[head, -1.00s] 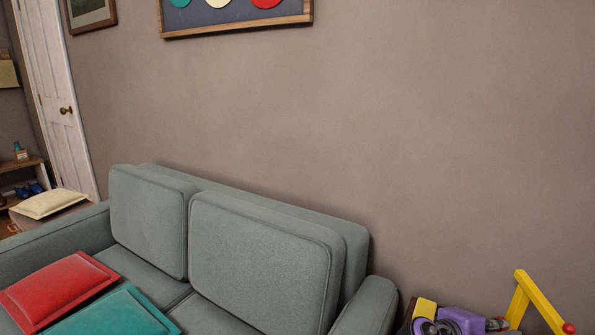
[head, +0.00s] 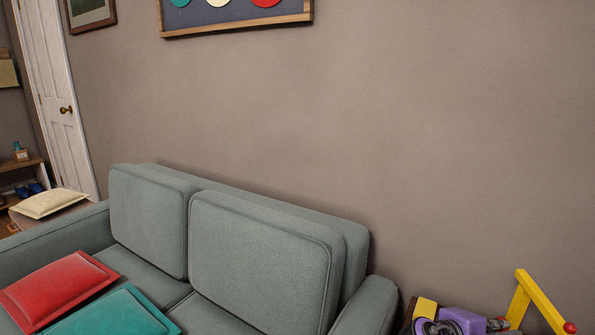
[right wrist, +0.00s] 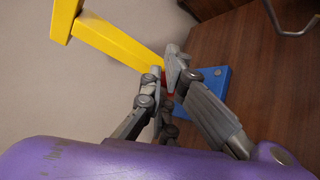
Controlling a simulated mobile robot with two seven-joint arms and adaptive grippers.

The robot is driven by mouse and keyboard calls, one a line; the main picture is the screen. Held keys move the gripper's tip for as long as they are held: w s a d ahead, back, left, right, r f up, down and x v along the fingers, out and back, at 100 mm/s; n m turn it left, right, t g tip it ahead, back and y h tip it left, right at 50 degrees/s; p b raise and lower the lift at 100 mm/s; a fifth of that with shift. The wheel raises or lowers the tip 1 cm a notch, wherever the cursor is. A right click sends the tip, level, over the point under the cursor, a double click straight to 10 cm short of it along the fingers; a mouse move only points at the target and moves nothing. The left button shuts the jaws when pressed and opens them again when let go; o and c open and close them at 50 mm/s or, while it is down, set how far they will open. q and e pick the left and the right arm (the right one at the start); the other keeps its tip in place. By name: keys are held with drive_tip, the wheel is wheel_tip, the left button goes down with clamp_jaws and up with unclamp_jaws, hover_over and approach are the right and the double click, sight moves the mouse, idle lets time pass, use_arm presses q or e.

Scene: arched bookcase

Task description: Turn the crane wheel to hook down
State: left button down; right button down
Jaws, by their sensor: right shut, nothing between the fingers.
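The yellow crane frame (head: 520,303) stands at the lower right of the head view, with a red knob (head: 570,328) at the end of its slanting beam. In the right wrist view its yellow beam (right wrist: 118,42) runs down to my right gripper (right wrist: 167,66). A red part (right wrist: 169,87), perhaps of the wheel, shows behind the fingers and is mostly hidden. A blue block (right wrist: 212,82) lies beyond it. A grey metal hook (right wrist: 291,32) shows at the upper right. My right gripper is shut and empty, close by the red part; contact is unclear. My left gripper is not in view.
A brown wooden surface (right wrist: 255,70) lies behind the crane in the wrist view. A grey-green sofa (head: 262,255) with red (head: 58,287) and teal (head: 115,315) cushions stands left of the crane. A bare wall (head: 450,150) rises behind.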

drive_tip(key=shift+w+f, duration=0.1)
drive_tip(key=shift+f, duration=0.15)
idle(0.4)
drive_tip(key=shift+s+f+p, duration=0.2)
drive_tip(key=shift+s+p, duration=0.05)
drive_tip(key=shift+p, duration=0.15)
drive_tip(key=shift+s, duration=0.1)
drive_tip(key=shift+f, duration=0.2)
drive_tip(key=a+p, duration=0.1)
drive_tip(key=a, duration=0.5)
drive_tip(key=shift+w+r, duration=0.25)
drive_tip(key=shift+r, duration=0.1)
